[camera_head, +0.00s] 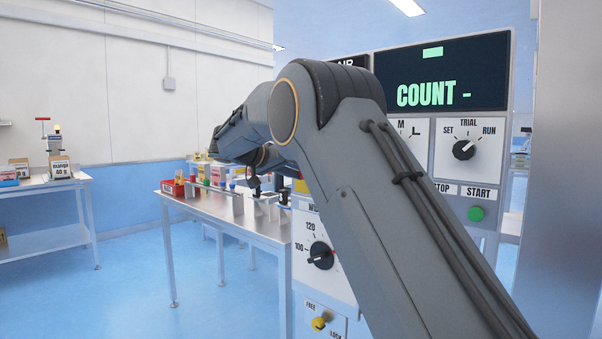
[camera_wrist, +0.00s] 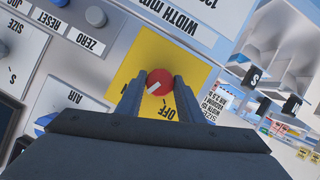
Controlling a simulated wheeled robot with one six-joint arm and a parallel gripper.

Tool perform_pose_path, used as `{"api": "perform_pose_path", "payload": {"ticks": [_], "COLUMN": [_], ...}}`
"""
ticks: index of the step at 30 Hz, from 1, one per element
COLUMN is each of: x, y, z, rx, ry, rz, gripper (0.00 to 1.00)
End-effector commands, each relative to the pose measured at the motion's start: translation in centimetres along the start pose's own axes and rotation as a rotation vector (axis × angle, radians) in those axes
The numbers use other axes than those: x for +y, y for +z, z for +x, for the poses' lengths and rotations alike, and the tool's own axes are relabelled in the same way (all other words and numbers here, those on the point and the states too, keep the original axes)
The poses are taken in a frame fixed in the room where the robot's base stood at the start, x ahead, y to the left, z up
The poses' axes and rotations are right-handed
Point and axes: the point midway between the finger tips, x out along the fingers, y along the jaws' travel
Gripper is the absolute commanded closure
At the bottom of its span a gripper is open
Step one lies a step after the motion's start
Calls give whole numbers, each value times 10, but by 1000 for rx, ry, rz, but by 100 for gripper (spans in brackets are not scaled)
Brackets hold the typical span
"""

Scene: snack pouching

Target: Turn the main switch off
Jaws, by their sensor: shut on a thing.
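The main switch is a red round knob (camera_wrist: 159,78) with a white mark on a yellow plate (camera_wrist: 135,67), seen in the wrist view. My gripper (camera_wrist: 160,84) has one finger on each side of the knob and is shut on it. The white mark lies on the knob's lower left part in the picture. The word OFF shows on the plate below and right of the knob; the fingers cover part of the plate. In the head view only a sliver of the yellow plate (camera_head: 301,187) shows, and my arm hides the knob.
Near the knob are the ZERO and RESET buttons and a width label (camera_wrist: 183,15). In the head view the panel has a COUNT screen (camera_head: 445,75), a SET/TRIAL/RUN dial (camera_head: 464,149), a green START button (camera_head: 476,213) and a yellow FREE/LOCK knob (camera_head: 319,323). A metal table (camera_head: 235,222) stands left.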

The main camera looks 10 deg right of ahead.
Motion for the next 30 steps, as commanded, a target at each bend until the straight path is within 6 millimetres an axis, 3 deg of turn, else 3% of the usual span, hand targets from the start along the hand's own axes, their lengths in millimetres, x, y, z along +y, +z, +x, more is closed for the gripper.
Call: {"api": "perform_pose_path", "payload": {"ticks": [30], "x": [-6], "y": [3], "z": [1], "rx": [1], "ry": [361], "rz": [-875], "gripper": [88]}}
